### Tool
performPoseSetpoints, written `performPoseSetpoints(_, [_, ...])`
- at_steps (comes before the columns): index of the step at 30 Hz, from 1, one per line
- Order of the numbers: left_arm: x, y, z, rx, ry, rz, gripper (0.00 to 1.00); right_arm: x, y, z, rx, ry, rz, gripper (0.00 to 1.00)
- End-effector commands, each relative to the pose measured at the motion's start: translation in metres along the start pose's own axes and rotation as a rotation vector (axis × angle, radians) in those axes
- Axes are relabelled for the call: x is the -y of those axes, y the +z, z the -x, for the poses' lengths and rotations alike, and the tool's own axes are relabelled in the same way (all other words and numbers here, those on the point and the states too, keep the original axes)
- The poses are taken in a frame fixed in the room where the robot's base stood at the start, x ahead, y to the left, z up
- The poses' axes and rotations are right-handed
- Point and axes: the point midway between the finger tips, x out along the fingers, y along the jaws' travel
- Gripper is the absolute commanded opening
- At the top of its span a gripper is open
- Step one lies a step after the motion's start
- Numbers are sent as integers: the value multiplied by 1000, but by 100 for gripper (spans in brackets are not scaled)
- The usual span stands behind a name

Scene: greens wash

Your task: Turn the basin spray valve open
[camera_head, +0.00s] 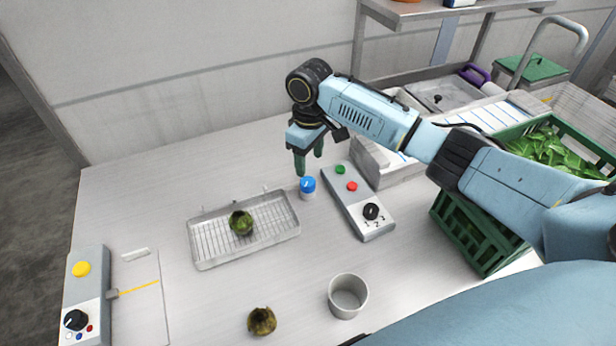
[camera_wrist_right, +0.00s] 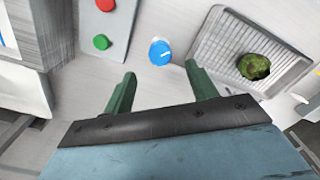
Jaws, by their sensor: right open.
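The basin spray valve appears to be the small blue-topped knob (camera_head: 307,185) on a pale round base, standing on the metal counter between the wire tray and the button panel. It also shows in the right wrist view (camera_wrist_right: 160,52), with a white mark on its blue top. My right gripper (camera_head: 308,168) points down just behind and above the knob. Its green fingers (camera_wrist_right: 163,88) are spread apart with nothing between them, and the knob lies beyond their tips, apart from them. My left gripper is not in view.
A control panel (camera_head: 345,192) with green and red buttons and a black dial stands right of the knob. A wire tray (camera_head: 207,246) holds a green vegetable (camera_head: 241,223). A metal cup (camera_head: 348,296), a brownish vegetable (camera_head: 262,321) and a green crate (camera_head: 457,234) are nearby.

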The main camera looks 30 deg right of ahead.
Motion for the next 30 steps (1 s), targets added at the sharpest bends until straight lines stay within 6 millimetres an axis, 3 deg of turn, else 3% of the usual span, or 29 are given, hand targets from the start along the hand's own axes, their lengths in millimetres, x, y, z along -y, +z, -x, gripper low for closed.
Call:
performPoseSetpoints(3, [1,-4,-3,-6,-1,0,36,0,1,-28,4,-1,-1,57])
performPoseSetpoints(9, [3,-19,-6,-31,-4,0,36,0,0,-61,2,-1,0,57])
performPoseSetpoints(15, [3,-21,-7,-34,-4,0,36,0,0,-76,0,0,0,57])
performPoseSetpoints(24, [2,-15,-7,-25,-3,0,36,0,0,-77,-1,1,0,57])
performPoseSetpoints(30, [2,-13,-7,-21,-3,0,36,0,0,-77,-1,1,0,31])
